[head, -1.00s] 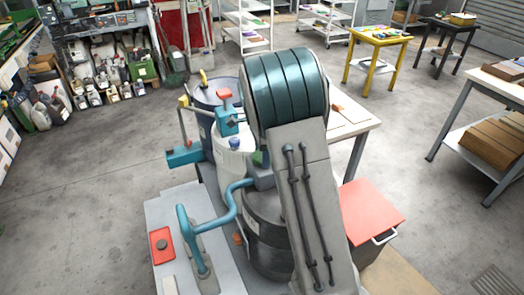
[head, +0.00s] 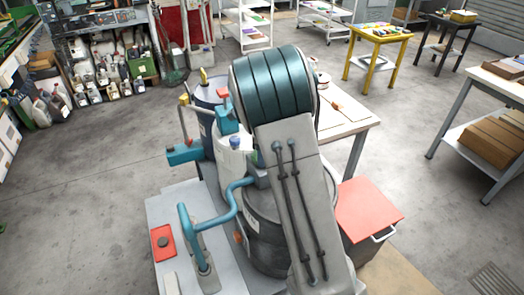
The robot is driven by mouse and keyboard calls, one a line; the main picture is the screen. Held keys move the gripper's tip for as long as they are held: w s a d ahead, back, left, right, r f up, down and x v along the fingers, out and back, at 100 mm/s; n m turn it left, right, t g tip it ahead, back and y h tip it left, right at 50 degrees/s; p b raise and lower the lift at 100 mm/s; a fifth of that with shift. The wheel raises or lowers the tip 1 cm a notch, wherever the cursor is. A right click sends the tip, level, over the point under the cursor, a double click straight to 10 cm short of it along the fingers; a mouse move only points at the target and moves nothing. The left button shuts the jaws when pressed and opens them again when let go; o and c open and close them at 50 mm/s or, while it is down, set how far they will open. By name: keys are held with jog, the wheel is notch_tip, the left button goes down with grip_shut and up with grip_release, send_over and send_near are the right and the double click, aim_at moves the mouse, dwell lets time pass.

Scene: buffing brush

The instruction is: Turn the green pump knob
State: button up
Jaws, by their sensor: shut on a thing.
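A dark grey drum (head: 262,238) stands on the pale platform, partly behind my arm. A curved blue pump pipe (head: 236,188) runs from a grey fitting at its top to a blue spout at the front left. The green knob cannot be made out now; my grey and teal arm covers the area just right of the fitting. My gripper is hidden behind my arm, so its jaws and any contact with the knob do not show.
Left of the arm stand a white drum (head: 232,168) with a blue cap and a dark blue drum (head: 205,122) behind it. A teal valve with a red handle (head: 222,94) rises there. A red-lidded bin (head: 368,208) is at right. Open floor lies left.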

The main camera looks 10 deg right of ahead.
jog(key=shift+r, duration=0.1)
jog(key=o, duration=1)
jog(key=shift+c, duration=0.2)
notch_tip(320, 180, up, 14)
jog(key=b, duration=0.1)
jog(key=shift+b, duration=0.35)
jog(key=s+f+n+t, duration=0.3)
jog(key=s+n, duration=1.8)
jog(key=s, duration=0.8)
jog(key=shift+n+t, duration=0.3)
